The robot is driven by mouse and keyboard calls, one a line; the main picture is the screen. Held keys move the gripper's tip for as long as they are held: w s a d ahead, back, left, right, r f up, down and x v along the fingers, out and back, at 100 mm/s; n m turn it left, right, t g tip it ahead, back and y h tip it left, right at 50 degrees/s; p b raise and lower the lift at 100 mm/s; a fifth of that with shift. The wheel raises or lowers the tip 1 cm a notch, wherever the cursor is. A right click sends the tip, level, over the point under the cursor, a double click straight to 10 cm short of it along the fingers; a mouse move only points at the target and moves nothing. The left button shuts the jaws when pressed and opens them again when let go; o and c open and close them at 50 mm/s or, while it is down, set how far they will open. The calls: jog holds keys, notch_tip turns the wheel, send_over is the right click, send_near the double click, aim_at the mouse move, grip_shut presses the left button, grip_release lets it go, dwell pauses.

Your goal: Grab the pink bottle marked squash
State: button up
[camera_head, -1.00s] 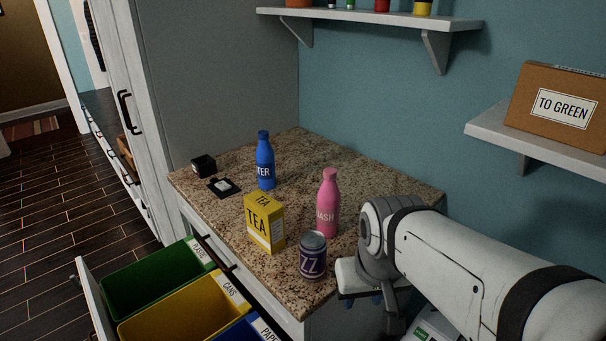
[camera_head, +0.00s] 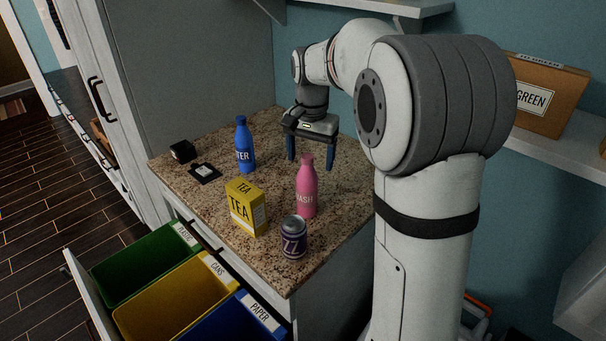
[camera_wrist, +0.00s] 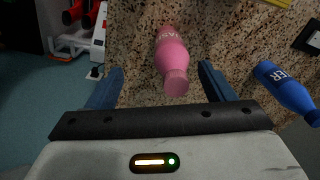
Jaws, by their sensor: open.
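The pink bottle (camera_head: 306,190) stands upright on the granite counter, with part of its lettering, "ASH", showing. In the wrist view the pink bottle (camera_wrist: 172,58) lies between the lines of the two fingers, its cap toward the gripper. My gripper (camera_head: 311,164) is open and empty, pointing down, just above and behind the bottle in the head view. Its blue fingers also show in the wrist view (camera_wrist: 162,80). I cannot tell exactly how far the fingers are from the bottle.
On the counter (camera_head: 265,258) stand a blue bottle (camera_head: 244,150), a yellow tea box (camera_head: 245,208) and a purple can (camera_head: 293,238). A black box (camera_head: 183,151) and a dark flat item (camera_head: 205,172) lie at the left. An open drawer with bins (camera_head: 165,305) is in front. Shelves hang on the wall.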

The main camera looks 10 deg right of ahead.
aim_at(308, 156)
jog(key=w, duration=0.2)
jog(key=shift+w+m, duration=0.35)
jog(key=shift+m, duration=0.05)
jog(key=shift+w+f, duration=0.15)
jog(key=shift+w, duration=0.05)
notch_tip(308, 156, down, 8)
jog(key=shift+w+d+r+p, duration=0.1)
jog(key=shift+w+r+p, duration=0.1)
jog(key=shift+p, duration=0.65)
jog(key=shift+c, duration=0.5)
jog(key=c, duration=1.2)
